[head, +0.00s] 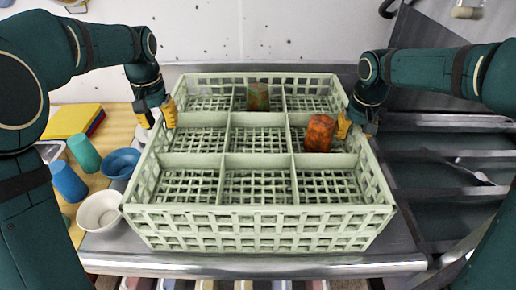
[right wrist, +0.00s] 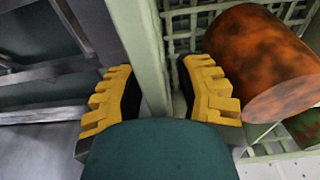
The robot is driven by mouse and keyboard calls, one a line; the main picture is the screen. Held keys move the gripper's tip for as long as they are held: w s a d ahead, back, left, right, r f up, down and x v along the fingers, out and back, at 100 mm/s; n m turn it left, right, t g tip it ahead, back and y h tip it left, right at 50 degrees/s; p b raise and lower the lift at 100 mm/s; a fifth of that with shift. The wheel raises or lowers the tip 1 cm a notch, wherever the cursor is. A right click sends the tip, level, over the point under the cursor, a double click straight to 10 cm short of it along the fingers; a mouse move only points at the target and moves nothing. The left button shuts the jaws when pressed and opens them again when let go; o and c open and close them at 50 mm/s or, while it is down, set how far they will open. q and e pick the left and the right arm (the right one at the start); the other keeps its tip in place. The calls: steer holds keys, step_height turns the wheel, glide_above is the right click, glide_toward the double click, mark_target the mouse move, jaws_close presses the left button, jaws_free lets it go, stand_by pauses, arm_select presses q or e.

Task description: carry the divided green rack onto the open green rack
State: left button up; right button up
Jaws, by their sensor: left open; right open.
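The divided green rack (head: 262,212) is a pale green lattice crate with several compartments, standing level on the metal counter. A rusty orange cup (head: 320,133) is in its middle-right compartment and a green-brown cup (head: 258,97) in its back-middle one. My left gripper (head: 158,112) is open at the rack's left wall. My right gripper (head: 356,124) is open at the right wall. In the right wrist view, the rack's wall (right wrist: 146,55) runs between the right gripper's parted yellow fingers (right wrist: 163,98).
At left are a white bowl (head: 99,211), a blue bowl (head: 121,163), a blue cup (head: 68,181), a teal cup (head: 84,153) and a yellow block (head: 71,121). A dark ribbed metal drainboard (head: 455,180) lies at right. A pale wall stands behind.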

arm_select(q)
step_height(320, 180, up, 11)
steer(key=shift+f, duration=0.15)
arm_select(e)
steer(key=r, duration=0.4)
steer(key=s+r, duration=0.1)
steer(key=r, duration=0.7)
steer(key=shift+s, duration=0.25)
